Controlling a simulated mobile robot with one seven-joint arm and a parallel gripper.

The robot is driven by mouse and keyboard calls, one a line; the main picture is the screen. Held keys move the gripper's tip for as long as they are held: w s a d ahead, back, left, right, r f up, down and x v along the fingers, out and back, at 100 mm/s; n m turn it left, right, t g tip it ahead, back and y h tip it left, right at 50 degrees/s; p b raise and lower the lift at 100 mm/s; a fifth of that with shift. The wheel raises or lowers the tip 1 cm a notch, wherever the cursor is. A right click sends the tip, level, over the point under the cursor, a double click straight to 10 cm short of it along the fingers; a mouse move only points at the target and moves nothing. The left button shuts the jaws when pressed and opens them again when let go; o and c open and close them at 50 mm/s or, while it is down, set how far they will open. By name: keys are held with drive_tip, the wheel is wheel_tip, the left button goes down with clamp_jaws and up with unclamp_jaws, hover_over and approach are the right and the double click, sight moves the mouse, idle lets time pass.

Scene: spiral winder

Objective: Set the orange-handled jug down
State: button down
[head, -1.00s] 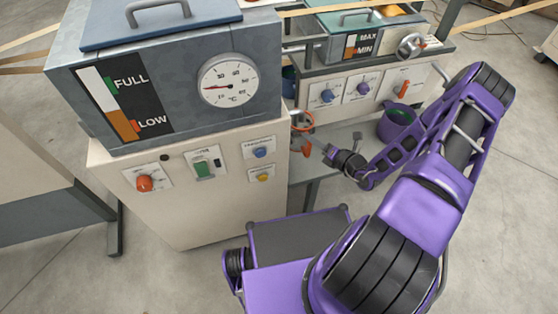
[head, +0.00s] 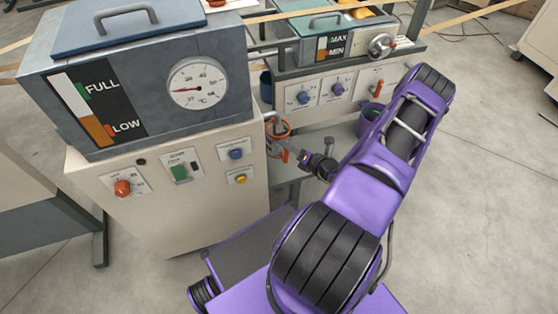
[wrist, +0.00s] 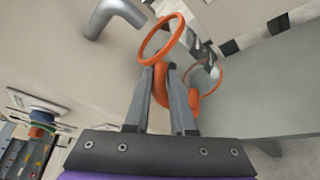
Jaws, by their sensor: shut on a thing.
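The clear jug (wrist: 207,75) has an orange rim (wrist: 160,38) and an orange handle (wrist: 194,102). In the head view its orange rim (head: 278,130) shows just right of the cream machine's side, and its body is small and unclear. My gripper (head: 290,155) reaches in from the right at the handle. In the wrist view the two grey fingers (wrist: 165,72) are shut on the handle, which shows between and beside them. I cannot tell whether the jug's base touches the grey shelf (head: 335,136).
A bent grey pipe (wrist: 115,18) is close to the jug's rim. The cream machine (head: 165,215) stands directly left of the jug. A dark blue container (head: 266,86) stands behind.

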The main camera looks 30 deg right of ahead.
drive_tip(key=shift+f+b, duration=0.65)
drive_tip(key=shift+f, duration=2.85)
drive_tip(key=shift+f, duration=0.2)
drive_tip(key=c, duration=0.8)
unclamp_jaws()
drive_tip(key=shift+o, duration=0.2)
drive_tip(key=shift+r, duration=0.15)
drive_tip(key=p+v, duration=0.1)
drive_tip(key=v, duration=1.1)
